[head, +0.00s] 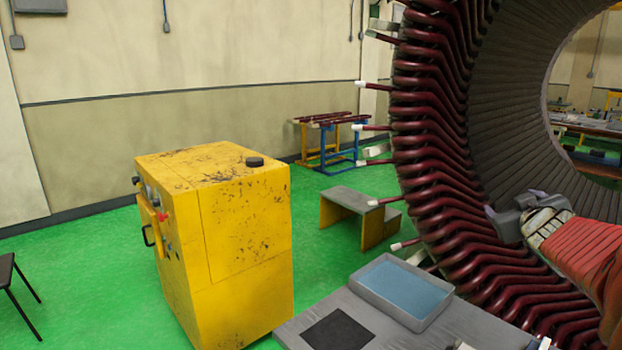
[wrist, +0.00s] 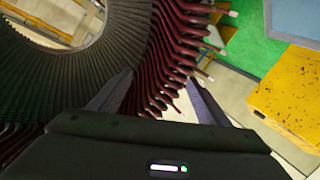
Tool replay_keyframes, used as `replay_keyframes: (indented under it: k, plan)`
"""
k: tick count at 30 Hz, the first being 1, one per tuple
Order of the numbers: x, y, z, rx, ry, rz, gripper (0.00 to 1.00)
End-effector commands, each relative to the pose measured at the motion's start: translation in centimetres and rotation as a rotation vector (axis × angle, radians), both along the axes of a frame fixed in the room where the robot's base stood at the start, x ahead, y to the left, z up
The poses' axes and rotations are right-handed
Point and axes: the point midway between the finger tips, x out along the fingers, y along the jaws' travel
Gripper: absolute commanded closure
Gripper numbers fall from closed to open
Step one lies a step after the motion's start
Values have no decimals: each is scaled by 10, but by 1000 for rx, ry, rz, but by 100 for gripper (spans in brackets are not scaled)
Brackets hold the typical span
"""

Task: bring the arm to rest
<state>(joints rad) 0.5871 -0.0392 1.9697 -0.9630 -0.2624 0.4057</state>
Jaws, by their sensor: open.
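My gripper (head: 508,215) is at the right in the head view, in front of the lower part of the big stator. It also shows in the wrist view (wrist: 155,92), with its two fingers spread apart and nothing between them. The stator (head: 450,180) is a large ring with a dark slotted bore and dark red coil ends along its rim. It fills the left and middle of the wrist view (wrist: 130,60). My red arm comes in from the right edge of the head view. I cannot tell whether the gripper touches the coils.
A grey table (head: 290,330) in front bears a blue-lined tray (head: 402,290) and a black mat (head: 337,331). Steps (head: 345,200) stand behind. Green floor is open between.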

Motion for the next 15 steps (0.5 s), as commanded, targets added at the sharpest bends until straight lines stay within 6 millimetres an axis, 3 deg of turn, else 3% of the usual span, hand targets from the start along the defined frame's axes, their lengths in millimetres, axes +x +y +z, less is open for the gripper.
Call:
replay_keyframes:
  k: [7,15]
  plan:
    - [-40,59,-10,98,73,-94,30]
    - [-100,129,-49,236,219,-142,30]
